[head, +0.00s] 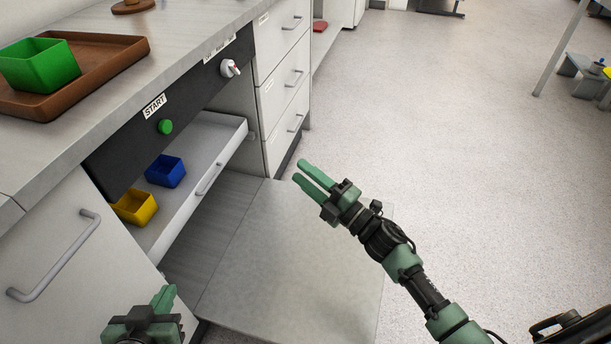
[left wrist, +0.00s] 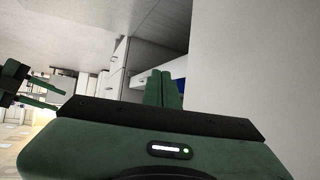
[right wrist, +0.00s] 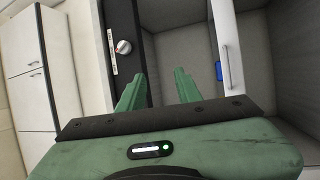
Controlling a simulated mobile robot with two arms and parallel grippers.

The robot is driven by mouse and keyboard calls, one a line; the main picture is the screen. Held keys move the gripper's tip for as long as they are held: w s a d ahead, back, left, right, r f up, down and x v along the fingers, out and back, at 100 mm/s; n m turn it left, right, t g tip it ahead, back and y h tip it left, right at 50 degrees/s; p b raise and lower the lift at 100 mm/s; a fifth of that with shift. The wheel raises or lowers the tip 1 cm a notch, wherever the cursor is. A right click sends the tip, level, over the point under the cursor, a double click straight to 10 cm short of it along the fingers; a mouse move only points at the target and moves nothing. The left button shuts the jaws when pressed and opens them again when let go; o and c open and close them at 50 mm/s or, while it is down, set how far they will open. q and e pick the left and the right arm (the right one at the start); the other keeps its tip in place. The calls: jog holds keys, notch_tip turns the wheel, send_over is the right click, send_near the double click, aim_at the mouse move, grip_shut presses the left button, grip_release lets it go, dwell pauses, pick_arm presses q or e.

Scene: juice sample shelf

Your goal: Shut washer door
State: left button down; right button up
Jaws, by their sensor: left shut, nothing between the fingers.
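The washer door (head: 300,265) is folded down and open, a flat grey panel lying low in front of the washer. Above its inner part, a white rack (head: 222,165) with a handle sticks out under the black control panel (head: 112,152). The rack holds a blue box (head: 166,171) and a yellow box (head: 134,207). My right gripper (head: 311,175) is open and empty, above the door's far side; its parted fingers also show in the right wrist view (right wrist: 158,90). My left gripper (head: 164,298) is shut and empty, in front of the cabinet left of the door. Neither touches the door, as far as I see.
A brown tray (head: 85,95) with a green box (head: 40,65) is on the counter. The panel bears a green start button (head: 165,127) and a knob (head: 229,68). Drawers (head: 283,90) stand beyond the washer; a handled cabinet (head: 60,255) is nearer. Open floor lies right.

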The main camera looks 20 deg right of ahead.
grip_shut()
dwell(1.4)
grip_release()
